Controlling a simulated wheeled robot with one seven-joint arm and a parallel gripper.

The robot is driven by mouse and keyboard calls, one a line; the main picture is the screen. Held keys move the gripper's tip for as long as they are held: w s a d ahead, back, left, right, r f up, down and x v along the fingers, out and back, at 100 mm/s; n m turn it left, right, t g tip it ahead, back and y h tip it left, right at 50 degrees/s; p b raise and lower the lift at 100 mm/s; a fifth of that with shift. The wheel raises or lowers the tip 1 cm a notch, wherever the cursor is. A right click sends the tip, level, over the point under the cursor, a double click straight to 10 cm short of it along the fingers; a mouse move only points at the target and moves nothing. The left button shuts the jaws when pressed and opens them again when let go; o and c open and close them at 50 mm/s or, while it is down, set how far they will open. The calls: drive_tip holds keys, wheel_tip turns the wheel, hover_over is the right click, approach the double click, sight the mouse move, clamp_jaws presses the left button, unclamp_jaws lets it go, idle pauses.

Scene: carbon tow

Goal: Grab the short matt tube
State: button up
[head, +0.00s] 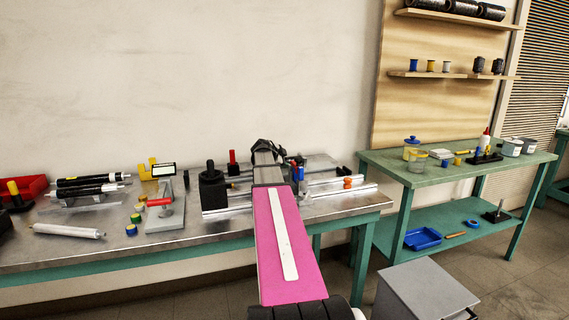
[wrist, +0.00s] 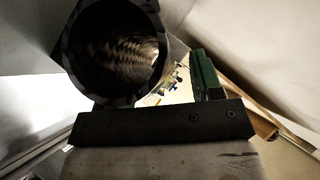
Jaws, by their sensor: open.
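A dark, hollow tube (wrist: 68,48) shows nearly end-on and very close in the wrist view, its round open mouth facing the camera. Its rim has a faint checkered weave; I cannot tell its length or whether it is the short matt tube. My gripper (head: 265,148) is at the back of the metal-topped bench (head: 130,247), at the end of my pink arm link, and is small and partly hidden in the head view. It is open. The tube is right by the gripper in the wrist view; I cannot tell whether it lies between the fingers.
Two dark tubes on a rack (head: 90,186) and a white roll (head: 67,231) lie at the bench's left. A red-handled tool (head: 160,202) and a black block (head: 212,188) stand left of my arm. Metal rails (head: 335,187) lie to the right. A green table (head: 440,172) stands farther right.

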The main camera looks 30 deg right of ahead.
drive_tip(key=c, duration=0.8)
